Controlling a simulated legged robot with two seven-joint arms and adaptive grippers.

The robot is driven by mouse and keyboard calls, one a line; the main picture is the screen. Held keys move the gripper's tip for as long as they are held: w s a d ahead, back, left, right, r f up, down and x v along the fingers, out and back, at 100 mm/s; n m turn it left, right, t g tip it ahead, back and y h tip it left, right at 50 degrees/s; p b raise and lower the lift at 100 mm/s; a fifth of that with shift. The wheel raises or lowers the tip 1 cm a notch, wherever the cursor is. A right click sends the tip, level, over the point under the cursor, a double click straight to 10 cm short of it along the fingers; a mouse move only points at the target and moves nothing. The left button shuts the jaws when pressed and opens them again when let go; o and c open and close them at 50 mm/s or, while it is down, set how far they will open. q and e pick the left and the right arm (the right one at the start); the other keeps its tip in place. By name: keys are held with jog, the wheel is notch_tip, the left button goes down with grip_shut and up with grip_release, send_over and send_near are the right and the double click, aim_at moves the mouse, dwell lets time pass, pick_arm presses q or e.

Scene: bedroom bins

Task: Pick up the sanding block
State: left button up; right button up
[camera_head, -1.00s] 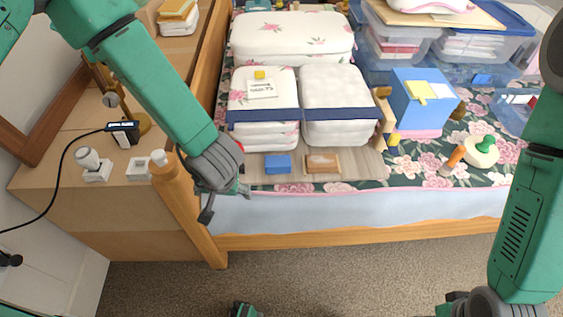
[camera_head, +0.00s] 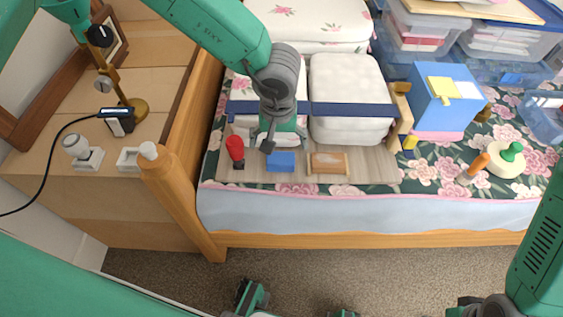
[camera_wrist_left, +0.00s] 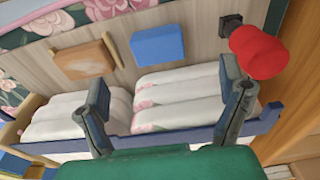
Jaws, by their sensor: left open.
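Two small blocks lie on a wooden board at the bed's near edge: a blue block (camera_head: 281,161) and a tan wooden block (camera_head: 328,163) with a brown top to its right. I cannot tell for sure which is the sanding block; the tan one looks more like it. My left gripper (camera_head: 284,138) is open and empty, above the board just behind the blue block. In the left wrist view, its spread fingers (camera_wrist_left: 166,85) show below the blue block (camera_wrist_left: 158,46) and tan block (camera_wrist_left: 84,61), touching neither. My right gripper is out of view; only its arm shows at lower right.
A red-headed object (camera_head: 235,148) stands left of the blue block. Folded white bedding (camera_head: 346,95) with a blue strap stands behind the blocks. A blue box (camera_head: 440,100) is to the right. The wooden bedpost (camera_head: 172,185) rises at the left. The board's right part is clear.

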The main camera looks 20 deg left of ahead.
aim_at(281, 158)
pick_arm(q)
jog(key=f, duration=0.3)
jog(key=f+b, duration=0.1)
jog(key=shift+w+f, duration=0.2)
jog(key=shift+w, duration=0.1)
jog(key=f+b, duration=0.1)
jog(key=f, duration=0.1)
jog(key=w+f+b, duration=0.1)
jog(key=f+b, duration=0.1)
jog(key=f, duration=0.1)
jog(key=shift+r, duration=0.1)
jog(key=c, duration=1.3)
